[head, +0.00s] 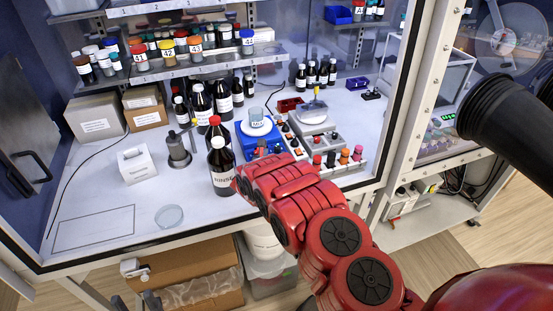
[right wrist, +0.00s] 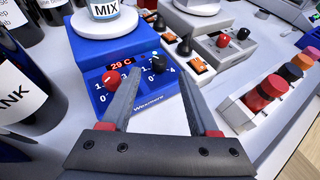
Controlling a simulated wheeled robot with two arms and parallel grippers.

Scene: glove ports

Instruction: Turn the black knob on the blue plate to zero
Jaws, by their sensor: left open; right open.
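The blue plate (right wrist: 92,48) is a blue hotplate with a "29 C" display and a "MIX" beaker (right wrist: 103,8) on top. In the head view the blue plate (head: 242,147) stands mid-bench. Its black knob (right wrist: 159,64) is on the right of the front panel, with numbers around it; I cannot read its pointer. A red knob (right wrist: 111,79) is left of it. My right gripper (right wrist: 160,78) is open, its fingertips either side of and just short of the black knob. In the head view my arm hides its fingers. My left gripper (head: 135,301) is open and empty at the bottom left, outside the bench.
A dark bottle (head: 221,170) stands just left of the blue plate. A grey device (right wrist: 222,45) with red and black knobs sits to the right. A row of coloured caps (right wrist: 270,85) is at the near right. The bench's front left is mostly clear.

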